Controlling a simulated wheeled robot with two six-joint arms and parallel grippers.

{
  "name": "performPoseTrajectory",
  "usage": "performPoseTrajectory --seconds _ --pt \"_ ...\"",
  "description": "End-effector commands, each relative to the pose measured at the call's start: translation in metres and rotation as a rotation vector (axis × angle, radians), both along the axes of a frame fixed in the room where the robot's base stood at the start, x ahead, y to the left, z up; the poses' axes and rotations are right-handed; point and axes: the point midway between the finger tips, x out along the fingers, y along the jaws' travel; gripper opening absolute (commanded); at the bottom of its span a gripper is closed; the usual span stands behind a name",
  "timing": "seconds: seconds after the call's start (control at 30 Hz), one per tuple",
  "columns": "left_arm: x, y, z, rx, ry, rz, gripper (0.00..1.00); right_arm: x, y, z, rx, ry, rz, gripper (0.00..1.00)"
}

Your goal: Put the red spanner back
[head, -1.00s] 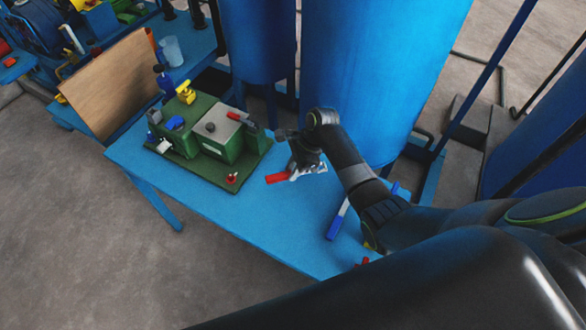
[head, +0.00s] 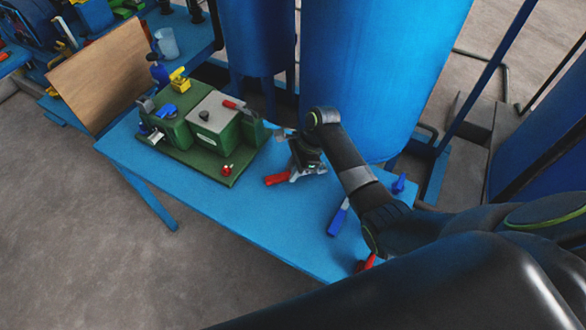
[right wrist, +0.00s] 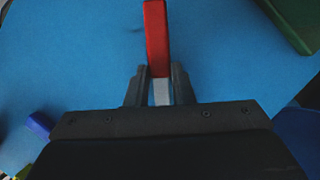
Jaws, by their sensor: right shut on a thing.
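The red spanner has a red handle (head: 276,179) and a silver shank. It is low over the blue table (head: 215,205), in front of the green machine's right end. My right gripper (head: 297,174) is shut on its silver part, with the handle sticking out to the left. In the right wrist view the red handle (right wrist: 155,38) points up, away from the fingers (right wrist: 160,90), which sit on either side of the silver shank. The spanner's far end is mostly hidden by the gripper. I cannot tell whether it touches the table. My left gripper is out of view.
The green machine (head: 227,133) stands on the table's left part. A blue-handled tool (head: 338,220) lies to the right, with another blue item (head: 398,184) near the back edge. A red item (head: 366,262) is at the front right. Blue tanks (head: 375,75) stand close behind.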

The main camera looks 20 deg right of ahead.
Motion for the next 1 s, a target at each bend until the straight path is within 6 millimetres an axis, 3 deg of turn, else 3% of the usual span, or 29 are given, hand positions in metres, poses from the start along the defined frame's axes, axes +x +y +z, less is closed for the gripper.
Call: performPoseTrajectory --seconds 0.67,0.7,0.9,1.0 --pt "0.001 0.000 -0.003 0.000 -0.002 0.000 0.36 0.000 0.000 -0.012 0.001 0.000 0.000 0.00" --pt "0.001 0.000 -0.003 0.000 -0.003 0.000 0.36 0.000 0.000 -0.012 0.001 -0.001 0.001 0.23" --pt "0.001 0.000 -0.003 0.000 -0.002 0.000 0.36 0.000 0.000 -0.012 0.000 0.000 0.000 0.47" --pt "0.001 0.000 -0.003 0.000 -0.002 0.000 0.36 0.000 0.000 -0.012 0.000 0.000 0.000 0.47"
